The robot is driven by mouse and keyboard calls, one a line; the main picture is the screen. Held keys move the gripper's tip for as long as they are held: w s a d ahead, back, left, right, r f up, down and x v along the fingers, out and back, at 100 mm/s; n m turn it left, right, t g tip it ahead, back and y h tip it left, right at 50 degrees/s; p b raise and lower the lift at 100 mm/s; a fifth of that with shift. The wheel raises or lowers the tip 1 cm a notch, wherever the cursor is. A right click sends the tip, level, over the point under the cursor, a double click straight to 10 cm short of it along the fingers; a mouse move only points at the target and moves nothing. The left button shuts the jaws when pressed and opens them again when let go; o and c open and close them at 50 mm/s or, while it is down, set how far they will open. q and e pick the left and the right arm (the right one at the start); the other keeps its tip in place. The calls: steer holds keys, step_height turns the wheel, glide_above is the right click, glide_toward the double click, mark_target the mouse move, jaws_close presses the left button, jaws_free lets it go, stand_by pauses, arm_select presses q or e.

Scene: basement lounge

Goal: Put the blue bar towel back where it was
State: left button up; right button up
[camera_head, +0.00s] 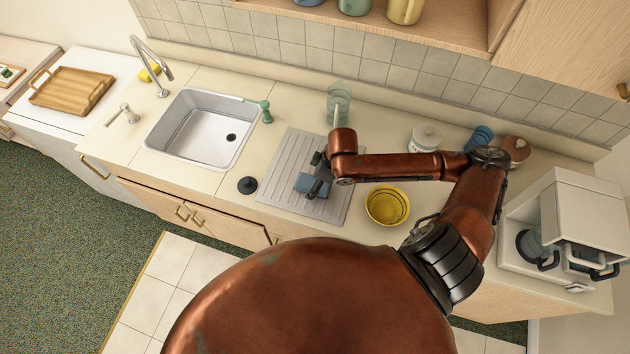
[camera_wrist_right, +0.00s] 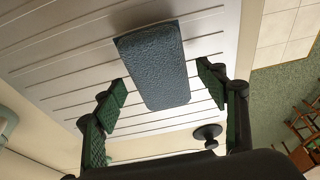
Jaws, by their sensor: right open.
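The blue bar towel (camera_head: 305,182) is a small folded textured block on the ridged grey drainboard (camera_head: 283,160), right of the sink. It also shows in the right wrist view (camera_wrist_right: 154,65), lying across the board's grooves. My right gripper (camera_head: 318,187) is over the drainboard at the towel and hides part of it in the head view. In the wrist view its green-padded fingers are open, one on each side of the towel's near end, with gaps; it holds nothing. My left gripper is not in view.
The sink (camera_head: 200,128) is to the left. A black stopper (camera_head: 247,185) lies beside the drainboard, and a yellow bowl (camera_head: 387,205) stands to its right. A clear glass (camera_head: 339,98) is behind. A white canister (camera_head: 425,138) and coffee machine (camera_head: 575,220) are farther right.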

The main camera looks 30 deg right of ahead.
steer(key=shift+r, duration=0.1)
steer(key=v, duration=1.2)
steer(key=shift+p, duration=0.45)
steer(key=shift+a, duration=0.1)
